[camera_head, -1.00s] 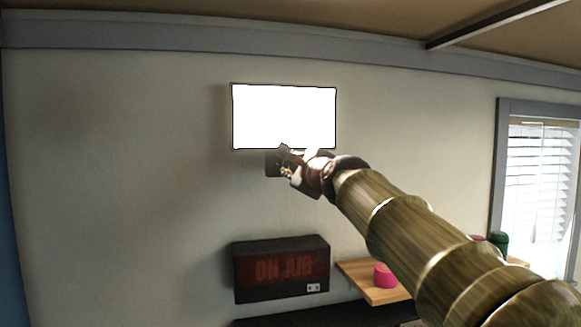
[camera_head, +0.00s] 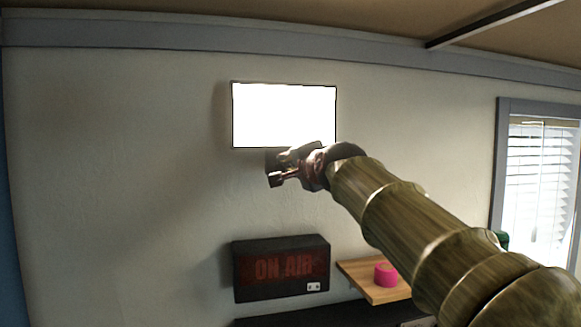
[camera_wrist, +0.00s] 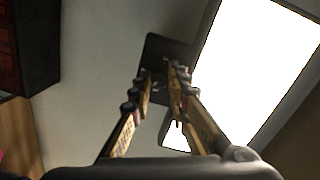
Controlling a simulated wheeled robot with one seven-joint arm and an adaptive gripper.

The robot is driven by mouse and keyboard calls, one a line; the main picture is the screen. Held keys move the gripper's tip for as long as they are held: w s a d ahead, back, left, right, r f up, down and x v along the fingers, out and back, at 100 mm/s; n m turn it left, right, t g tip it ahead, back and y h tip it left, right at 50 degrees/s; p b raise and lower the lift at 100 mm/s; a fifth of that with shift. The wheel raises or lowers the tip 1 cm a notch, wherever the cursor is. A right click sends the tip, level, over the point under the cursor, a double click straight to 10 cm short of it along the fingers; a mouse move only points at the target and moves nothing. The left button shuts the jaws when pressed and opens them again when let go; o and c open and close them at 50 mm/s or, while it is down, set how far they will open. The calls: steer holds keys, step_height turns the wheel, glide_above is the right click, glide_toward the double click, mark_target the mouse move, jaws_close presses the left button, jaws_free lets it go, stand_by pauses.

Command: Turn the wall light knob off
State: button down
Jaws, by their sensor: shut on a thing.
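The wall light (camera_head: 284,115) is a bright white rectangular panel, lit, high on the wall. It also fills the right side of the wrist view (camera_wrist: 255,70). A dark plate (camera_wrist: 165,48) sits on the wall just below the light's lower edge. My gripper (camera_head: 284,172) is at this plate in the head view. In the wrist view, the fingers of my gripper (camera_wrist: 160,78) are in front of the plate, shut on the small knob there. The knob is mostly hidden between the fingertips, so its angle cannot be told.
A black ON AIR sign (camera_head: 281,268) hangs on the wall below. A wooden shelf (camera_head: 362,276) with a pink roll (camera_head: 385,274) is right of it. A window with blinds (camera_head: 541,190) is at the far right. The wall left of the light is bare.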

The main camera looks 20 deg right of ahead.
steer(key=n+h+b, duration=0.1)
steer(key=n+b, duration=0.1)
steer(key=n, duration=0.4)
steer(key=shift+f, duration=0.15)
steer(key=n+b, duration=0.2)
steer(key=n, duration=0.3)
steer(key=shift+w+a+f+n+h, duration=0.1)
steer(key=shift+n+h, duration=0.2)
steer(key=shift+n, duration=0.1)
steer(key=n+b, duration=0.1)
steer(key=n, duration=0.5)
steer(key=shift+f+h, duration=0.1)
steer(key=shift+h, duration=0.2)
steer(key=n, duration=0.5)
steer(key=shift+f+n, duration=0.1)
steer(key=shift+n, duration=0.3)
steer(key=c, duration=2.2)
jaws_free()
steer(key=shift+o, duration=2.6)
steer(key=shift+r+t, duration=0.25)
steer(key=shift+t, duration=0.05)
